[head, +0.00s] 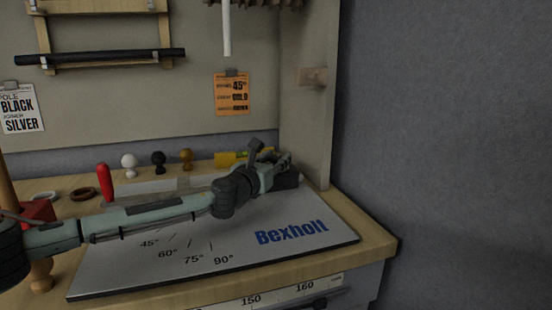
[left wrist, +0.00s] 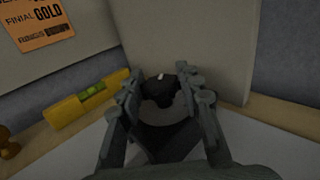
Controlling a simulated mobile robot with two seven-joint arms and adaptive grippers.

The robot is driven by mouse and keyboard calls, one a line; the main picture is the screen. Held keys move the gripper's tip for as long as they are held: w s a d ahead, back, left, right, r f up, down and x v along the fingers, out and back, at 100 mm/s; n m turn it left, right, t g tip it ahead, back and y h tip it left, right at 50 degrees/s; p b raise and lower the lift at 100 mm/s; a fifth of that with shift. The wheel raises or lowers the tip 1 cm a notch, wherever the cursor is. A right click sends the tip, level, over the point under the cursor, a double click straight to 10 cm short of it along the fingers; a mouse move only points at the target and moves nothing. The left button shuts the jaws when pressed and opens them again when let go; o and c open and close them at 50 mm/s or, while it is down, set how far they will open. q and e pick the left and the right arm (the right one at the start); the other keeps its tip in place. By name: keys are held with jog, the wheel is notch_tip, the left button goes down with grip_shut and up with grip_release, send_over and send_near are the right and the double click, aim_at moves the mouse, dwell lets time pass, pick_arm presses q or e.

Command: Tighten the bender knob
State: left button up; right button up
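The bender knob (left wrist: 162,87) is black with a small white mark on top, seen in the left wrist view. In the head view my left gripper (head: 284,163) hides the knob. My right gripper is not in view.
A yellow level (left wrist: 85,98) lies left of the gripper, near the back board. An upright panel (head: 308,100) stands close behind and right. Several finials, including a white one (head: 129,165), stand at the back.

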pick_arm(q)
jog(key=o, duration=0.3)
jog(key=v, duration=1.2)
jog(key=shift+r, duration=0.1)
